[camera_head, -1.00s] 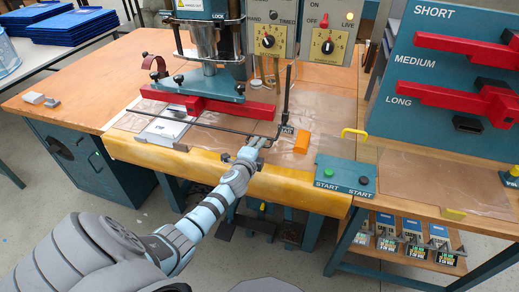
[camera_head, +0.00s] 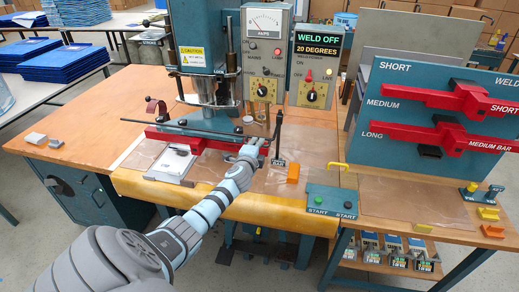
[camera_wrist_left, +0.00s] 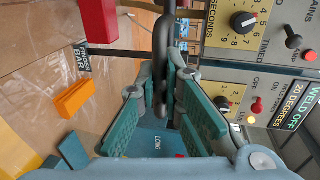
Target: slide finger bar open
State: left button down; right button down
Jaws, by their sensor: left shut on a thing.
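The finger bar (camera_head: 180,129) is a thin dark rod running sideways across the front of the press, level with the red bar (camera_head: 165,137). My left gripper (camera_head: 250,150) is shut on the dark rod near its right end. In the left wrist view the black rod (camera_wrist_left: 164,55) passes between the teal finger pads of the gripper (camera_wrist_left: 172,100). A small "finger bar" label (camera_head: 279,162) stands beside the upright dark lever (camera_head: 278,135), just right of the gripper. The exact grip contact is partly hidden by the fingers. My right gripper is not in view.
The press (camera_head: 205,60) stands behind the bar, with control boxes (camera_head: 315,65) to its right. A white plate (camera_head: 170,163) lies on the clear sheet. An orange block (camera_head: 293,173) and a start-button box (camera_head: 332,201) sit to the right. The left tabletop is mostly clear.

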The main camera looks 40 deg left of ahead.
pick_arm(q)
jog(key=c, duration=1.7)
grip_release()
jog(key=shift+s, duration=0.1)
jog(key=v, duration=1.2)
jog(key=shift+d, duration=0.1)
